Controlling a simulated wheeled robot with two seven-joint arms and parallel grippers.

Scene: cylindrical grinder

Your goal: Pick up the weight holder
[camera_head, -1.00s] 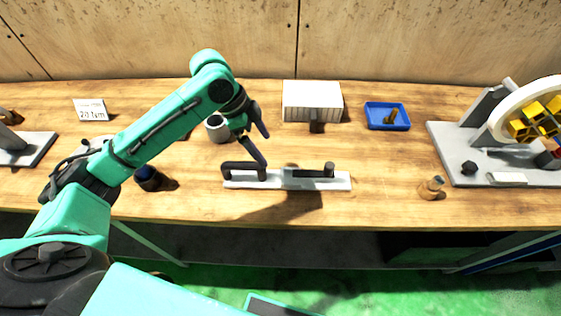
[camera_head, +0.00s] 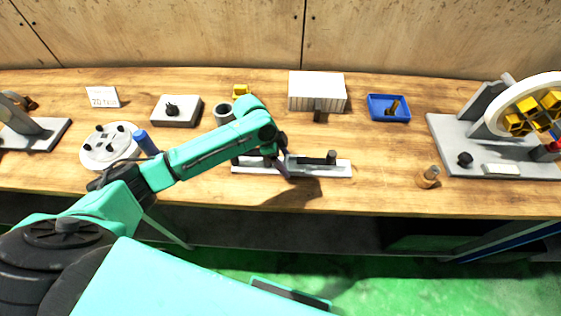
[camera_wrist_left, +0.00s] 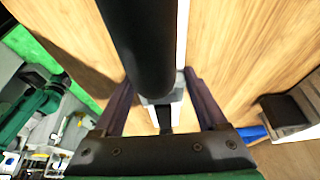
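A long white bar (camera_head: 325,171) lies on the bench, with a dark handle-like part at its left and a short black post (camera_head: 331,158) at its right. I cannot tell for certain which part is the weight holder. My left gripper (camera_head: 285,165) is down over the bar's middle, pointing toward it, and hides part of it. In the left wrist view its fingers (camera_wrist_left: 160,82) stand apart, one on each side of a grey block on the white bar (camera_wrist_left: 183,30). A thick black cylinder (camera_wrist_left: 143,45) crosses above them. Contact is not clear. My right gripper is out of view.
A ribbed white box (camera_head: 316,88) and a blue tray (camera_head: 376,104) stand behind. A small brown bottle (camera_head: 428,178) and a wheel stand (camera_head: 452,145) are to the right. A round white plate (camera_head: 97,158) and a grey block (camera_head: 172,117) are left.

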